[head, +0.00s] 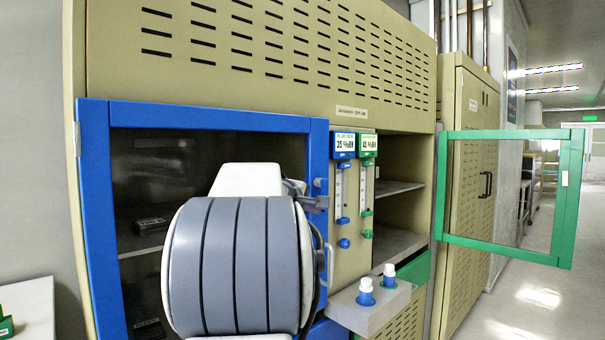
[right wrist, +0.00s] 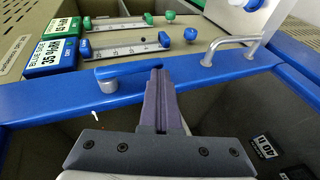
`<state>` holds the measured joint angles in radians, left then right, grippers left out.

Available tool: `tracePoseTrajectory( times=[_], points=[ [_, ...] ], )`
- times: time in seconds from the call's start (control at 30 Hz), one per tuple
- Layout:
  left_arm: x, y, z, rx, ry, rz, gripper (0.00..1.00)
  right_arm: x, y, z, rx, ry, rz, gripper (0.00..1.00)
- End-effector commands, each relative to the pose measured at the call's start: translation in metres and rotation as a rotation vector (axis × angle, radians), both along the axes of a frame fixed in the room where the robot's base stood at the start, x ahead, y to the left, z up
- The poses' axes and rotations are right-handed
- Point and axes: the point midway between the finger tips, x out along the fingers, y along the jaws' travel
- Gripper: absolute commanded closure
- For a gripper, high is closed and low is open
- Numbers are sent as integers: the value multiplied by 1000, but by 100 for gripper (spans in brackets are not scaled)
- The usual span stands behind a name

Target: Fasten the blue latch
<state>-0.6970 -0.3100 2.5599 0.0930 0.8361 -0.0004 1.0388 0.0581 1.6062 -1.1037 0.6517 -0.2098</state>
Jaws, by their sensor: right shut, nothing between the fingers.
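The blue-framed door (head: 95,190) on the left of the cabinet appears closed; its frame also shows in the right wrist view (right wrist: 50,104). The blue latch (right wrist: 130,70) is a short bar with a grey round knob (right wrist: 108,83) at one end. It lies roughly along the door's edge, and its far end is at my fingertips. My right gripper (right wrist: 157,72) is shut and empty, its tips touching or just beside that end; I cannot tell which. In the head view its tips (head: 323,203) are at the door's right edge, and my wrist hides much of the door. My left gripper is out of view.
A metal handle (right wrist: 236,46) sits on the blue frame near the fingers. Blue and green gauges (head: 344,145) are on the panel beside it. A green-framed door (head: 569,200) stands open at right.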

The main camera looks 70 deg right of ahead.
Motion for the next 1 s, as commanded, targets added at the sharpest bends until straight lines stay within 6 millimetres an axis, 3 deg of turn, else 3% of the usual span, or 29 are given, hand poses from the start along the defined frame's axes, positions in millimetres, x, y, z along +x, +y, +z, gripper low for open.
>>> tracePoseTrajectory(
  times=[0.27, 0.43, 0.57, 0.8, 1.0],
  points=[
    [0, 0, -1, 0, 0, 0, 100, -1, 1, -2, 3, 2, -3, 100],
    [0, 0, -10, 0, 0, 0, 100, 2, 13, -3, 0, 0, -4, 100],
    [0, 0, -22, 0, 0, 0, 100, 5, 33, -5, -1, -1, -11, 100],
    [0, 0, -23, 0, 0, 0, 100, 10, 88, 1, -1, 1, -12, 100],
    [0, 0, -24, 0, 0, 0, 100, 14, 119, 2, 1, 1, -14, 100]
  ],
)
